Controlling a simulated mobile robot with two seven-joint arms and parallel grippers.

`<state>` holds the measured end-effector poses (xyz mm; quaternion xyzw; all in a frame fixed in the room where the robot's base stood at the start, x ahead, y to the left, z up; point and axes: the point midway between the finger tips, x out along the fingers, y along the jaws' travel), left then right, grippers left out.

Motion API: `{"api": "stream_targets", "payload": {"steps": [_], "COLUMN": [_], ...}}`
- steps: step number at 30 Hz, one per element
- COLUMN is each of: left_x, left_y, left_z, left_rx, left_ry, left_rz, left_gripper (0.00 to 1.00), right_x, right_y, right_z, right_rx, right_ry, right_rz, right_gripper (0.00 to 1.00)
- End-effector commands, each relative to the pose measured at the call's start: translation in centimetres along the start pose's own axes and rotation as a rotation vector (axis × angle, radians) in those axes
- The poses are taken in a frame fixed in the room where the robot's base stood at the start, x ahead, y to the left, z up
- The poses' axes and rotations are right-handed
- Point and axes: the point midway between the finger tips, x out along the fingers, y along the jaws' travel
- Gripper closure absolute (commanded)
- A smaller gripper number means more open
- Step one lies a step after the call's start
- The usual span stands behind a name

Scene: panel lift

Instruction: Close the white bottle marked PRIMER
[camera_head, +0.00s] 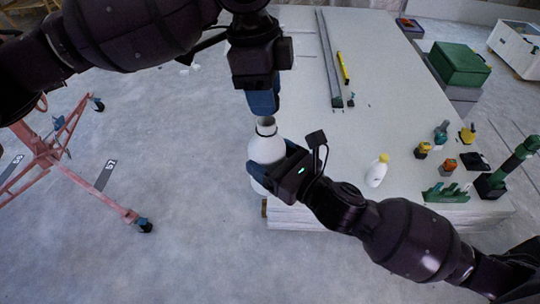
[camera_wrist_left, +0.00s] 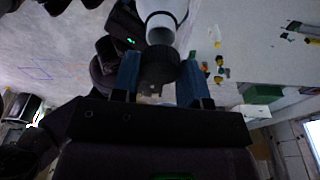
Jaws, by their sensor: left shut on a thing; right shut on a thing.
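The white bottle (camera_head: 262,150) is held roughly upright by my right gripper (camera_head: 272,172), whose fingers are shut around its body. No PRIMER lettering is readable on it. The bottle's neck (camera_head: 266,124) points up, just below my left gripper (camera_head: 264,101). My left gripper's blue fingers are shut on a dark ribbed cap (camera_wrist_left: 158,68), which the fingers mostly hide in the head view. In the left wrist view the white bottle (camera_wrist_left: 163,12) lines up with the cap. I cannot tell whether cap and neck touch.
A stack of pale panels (camera_head: 400,90) lies to the right, carrying a small white bottle with a yellow cap (camera_head: 376,172), a metal rail (camera_head: 328,60), a yellow level (camera_head: 343,68) and several small tools. A red wheeled frame (camera_head: 70,175) stands on the floor at left.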

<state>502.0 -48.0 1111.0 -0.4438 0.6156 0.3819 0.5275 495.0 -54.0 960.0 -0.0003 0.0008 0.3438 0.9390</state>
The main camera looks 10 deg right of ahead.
Motion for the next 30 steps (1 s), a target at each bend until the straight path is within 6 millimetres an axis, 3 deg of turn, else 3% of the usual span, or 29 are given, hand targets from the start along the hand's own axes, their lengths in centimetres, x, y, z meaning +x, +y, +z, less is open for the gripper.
{"api": "stream_targets", "payload": {"steps": [6, 30], "left_x": [1.05, 1.15], "left_y": [0.02, 0.04], "left_z": [0.13, 0.31], "left_rx": [0.001, 0.001], "left_ry": [0.0, 0.001], "left_rz": [-0.001, 0.0], "left_gripper": [0.81, 0.81], "right_x": [0.02, 0.02], "right_y": [0.01, 0.01], "right_z": [0.16, 0.15], "right_rx": [-0.001, -0.001], "right_ry": [-0.003, -0.003], "right_rz": [0.001, 0.001], "right_gripper": [0.74, 0.74]}}
